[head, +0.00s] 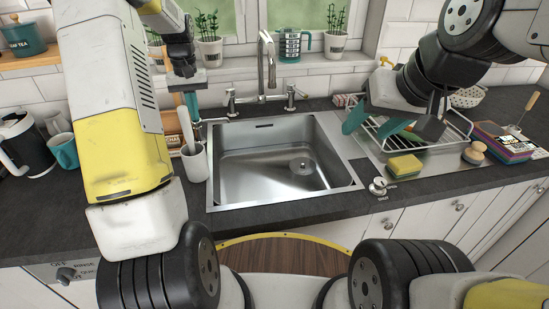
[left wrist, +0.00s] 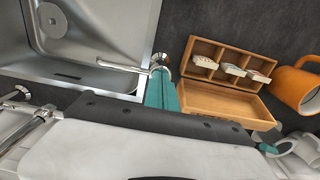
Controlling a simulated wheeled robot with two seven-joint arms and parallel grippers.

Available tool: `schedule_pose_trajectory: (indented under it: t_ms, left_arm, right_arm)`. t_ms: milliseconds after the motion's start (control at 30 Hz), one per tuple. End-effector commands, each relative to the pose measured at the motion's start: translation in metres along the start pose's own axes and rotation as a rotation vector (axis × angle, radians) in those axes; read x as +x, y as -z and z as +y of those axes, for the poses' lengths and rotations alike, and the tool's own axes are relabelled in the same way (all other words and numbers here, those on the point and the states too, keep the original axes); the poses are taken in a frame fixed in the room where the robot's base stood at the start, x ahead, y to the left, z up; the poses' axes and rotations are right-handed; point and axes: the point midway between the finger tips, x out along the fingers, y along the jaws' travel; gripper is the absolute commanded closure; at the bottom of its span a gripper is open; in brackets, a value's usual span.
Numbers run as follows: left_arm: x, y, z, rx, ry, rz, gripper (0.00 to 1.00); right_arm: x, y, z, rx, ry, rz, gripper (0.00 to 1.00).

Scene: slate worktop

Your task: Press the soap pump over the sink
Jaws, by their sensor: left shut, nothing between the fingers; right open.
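The chrome soap pump (left wrist: 161,61) stands at the sink's corner in the left wrist view, and its thin spout (left wrist: 122,67) reaches over the basin. The sink (head: 270,165) is an empty steel basin in the head view. My left gripper (head: 192,106) points down at the basin's back-left corner, shut and empty. Its teal fingers (left wrist: 161,92) overlap the pump in the left wrist view; I cannot tell whether they touch it. In the head view the pump is mostly hidden around these fingers. My right gripper (head: 391,123) is open and empty above the dish rack.
A utensil crock (head: 195,163) stands left of the sink. The faucet (head: 267,62) rises behind it. A dish rack (head: 440,128) and sponge (head: 404,166) are to the right. An open wooden box (left wrist: 222,102) and orange mug (left wrist: 296,87) sit near my left gripper.

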Motion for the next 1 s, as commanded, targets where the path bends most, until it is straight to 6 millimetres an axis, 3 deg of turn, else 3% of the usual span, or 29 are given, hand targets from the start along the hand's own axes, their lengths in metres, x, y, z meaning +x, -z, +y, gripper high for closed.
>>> schedule_pose_trajectory:
  t_ms: [567, 1000]
  left_arm:
    - [-0.028, 0.000, 0.000, 0.000, 0.000, -0.001, 1.00]
    - [-0.029, 0.000, 0.000, 0.000, 0.000, -0.001, 1.00]
  right_arm:
    - [0.000, 0.000, 0.000, 0.000, 0.000, 0.000, 0.45]
    - [0.000, 0.000, 0.000, 0.000, 0.000, 0.000, 0.45]
